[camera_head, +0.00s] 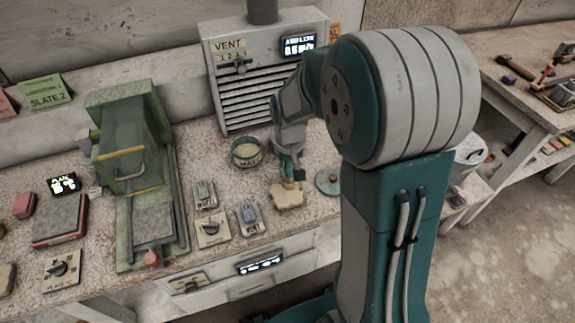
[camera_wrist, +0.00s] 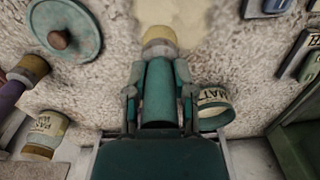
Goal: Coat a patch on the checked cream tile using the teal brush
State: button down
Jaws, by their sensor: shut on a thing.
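The cream tile (camera_head: 287,198) lies on the speckled bench below my gripper (camera_head: 291,174). It also shows at the top of the wrist view (camera_wrist: 185,14), plain cream there, with no checks that I can make out. My gripper is shut on the teal brush (camera_wrist: 158,92), its fingers on both sides of the handle. The brush's pale ferrule and bristle end (camera_wrist: 158,42) point at the tile's near edge. The tip overlaps the tile in both views; I cannot tell whether it touches. Any coating on the tile is not clear.
A labelled pot (camera_head: 247,152) stands left of my gripper. A round teal lid (camera_head: 328,182) lies right of the tile. In the wrist view a purple-handled brush (camera_wrist: 12,88) and another labelled pot (camera_wrist: 45,135) sit at left. Switch boxes (camera_head: 212,229) and a green press (camera_head: 130,150) stand farther left.

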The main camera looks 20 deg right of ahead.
jog(key=shift+s, duration=1.25)
jog(key=shift+w, duration=1.9)
jog(key=shift+s+r, duration=0.7)
jog(key=shift+s, duration=0.25)
jog(key=shift+a+f, duration=0.1)
jog(key=shift+a, duration=1.5)
